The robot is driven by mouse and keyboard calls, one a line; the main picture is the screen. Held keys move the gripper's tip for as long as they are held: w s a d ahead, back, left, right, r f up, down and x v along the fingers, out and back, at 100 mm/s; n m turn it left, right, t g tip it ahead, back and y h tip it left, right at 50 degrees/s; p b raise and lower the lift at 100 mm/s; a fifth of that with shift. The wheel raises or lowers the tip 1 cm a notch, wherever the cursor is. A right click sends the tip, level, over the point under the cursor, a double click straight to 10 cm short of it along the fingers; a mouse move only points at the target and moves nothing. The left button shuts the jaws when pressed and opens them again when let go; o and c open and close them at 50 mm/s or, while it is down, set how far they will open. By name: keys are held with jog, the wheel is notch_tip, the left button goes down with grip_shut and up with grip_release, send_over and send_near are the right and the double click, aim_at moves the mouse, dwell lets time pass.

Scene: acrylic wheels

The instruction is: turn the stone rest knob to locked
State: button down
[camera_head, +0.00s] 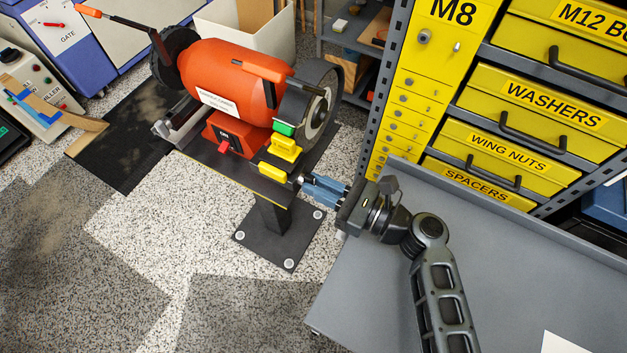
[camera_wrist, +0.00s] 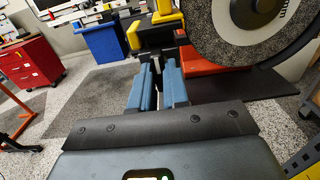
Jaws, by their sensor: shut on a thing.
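The orange bench grinder (camera_head: 225,80) stands on a dark pedestal, with a grey stone wheel (camera_head: 310,105) at its right end. Yellow rest parts (camera_head: 285,147) sit in front of that wheel, with a green piece (camera_head: 284,129) above them. My gripper (camera_head: 306,183) reaches in from the right, its blue fingers closed at the rest's lower right. In the wrist view the fingertips (camera_wrist: 160,66) meet just below the yellow and black rest (camera_wrist: 165,15). They are shut on the stone rest knob, which is mostly hidden between them; its turned position cannot be read.
A grey table top (camera_head: 500,270) lies under my arm at the right. Yellow labelled drawers (camera_head: 540,105) stand behind it. A white bin (camera_head: 220,25) is behind the grinder. In the wrist view the large wheel (camera_wrist: 262,40) is close at the right. Speckled floor is open at the left.

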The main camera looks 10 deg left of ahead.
jog(key=shift+r+m+p, duration=0.1)
jog(key=shift+m+p, duration=0.3)
jog(key=shift+p, duration=0.2)
jog(key=shift+m+p, duration=1.5)
jog(key=shift+p, duration=0.1)
jog(key=shift+m, duration=0.3)
jog(key=m, duration=0.4)
jog(key=shift+m, duration=0.4)
